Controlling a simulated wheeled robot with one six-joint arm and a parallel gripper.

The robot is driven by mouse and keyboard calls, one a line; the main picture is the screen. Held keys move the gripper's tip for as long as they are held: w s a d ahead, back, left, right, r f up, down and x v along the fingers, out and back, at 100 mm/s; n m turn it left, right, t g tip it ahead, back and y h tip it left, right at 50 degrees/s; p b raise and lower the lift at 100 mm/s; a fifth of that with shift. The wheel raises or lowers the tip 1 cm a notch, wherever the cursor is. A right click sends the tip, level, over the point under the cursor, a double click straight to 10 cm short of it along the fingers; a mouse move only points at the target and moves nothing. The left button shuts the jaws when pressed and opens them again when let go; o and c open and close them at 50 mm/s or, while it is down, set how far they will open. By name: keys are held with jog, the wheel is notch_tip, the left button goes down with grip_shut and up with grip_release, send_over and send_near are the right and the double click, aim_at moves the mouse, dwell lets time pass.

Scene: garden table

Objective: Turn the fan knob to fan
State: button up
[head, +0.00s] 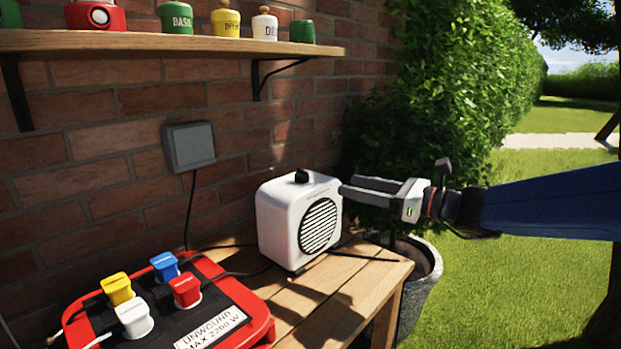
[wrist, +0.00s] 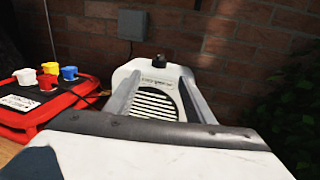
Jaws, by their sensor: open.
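The white fan heater (head: 283,215) stands on the wooden table, its round dark grille facing front right. Its black fan knob (head: 301,176) sits on top; the setting it points to is too small to read. My gripper (head: 347,188) is to the right of the fan, pointing left at about the height of its upper edge, with its fingers apart and nothing between them. In the wrist view, the fan (wrist: 155,96) shows behind the two open fingers (wrist: 158,80), and the knob (wrist: 158,58) stands beyond the fingertips.
A red power strip box (head: 262,328) with several coloured plugs lies at the front left of the table (head: 345,283). A shelf (head: 160,43) with jars hangs above. A grey wall box (head: 189,146) is behind. A planter (head: 425,275) and hedge (head: 425,110) are to the right.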

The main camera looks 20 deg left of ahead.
aim_at(308, 176)
jog(key=x, duration=1.2)
jog(key=shift+a, duration=0.3)
jog(key=c, duration=1.1)
jog(key=shift+o, duration=0.2)
jog(key=shift+w, duration=0.15)
